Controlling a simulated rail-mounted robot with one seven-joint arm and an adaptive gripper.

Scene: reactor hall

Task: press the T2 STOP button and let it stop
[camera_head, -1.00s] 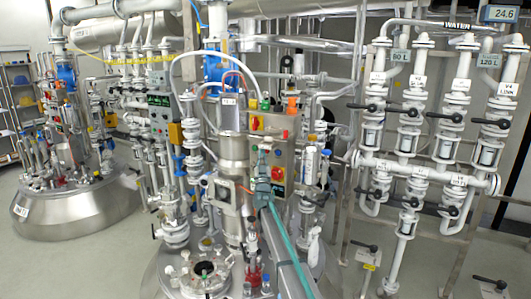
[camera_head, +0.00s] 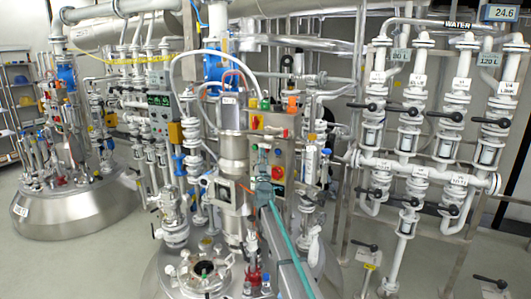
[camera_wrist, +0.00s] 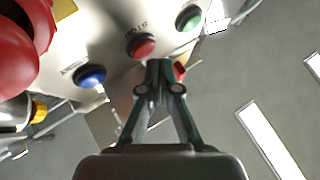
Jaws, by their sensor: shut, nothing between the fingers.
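The control panel (camera_head: 272,137) is a grey box on the central reactor, partly hidden behind my arm in the head view. In the wrist view, a red button (camera_wrist: 142,46) sits on the panel between a green button (camera_wrist: 189,18) and a blue button (camera_wrist: 90,76). In the head view, my gripper (camera_head: 263,172) is in front of the panel.
A small red part (camera_wrist: 180,71) is beside the fingertips. White pipes with black-handled valves (camera_head: 408,140) fill the right side. Bare floor (camera_head: 425,265) shows at the lower right.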

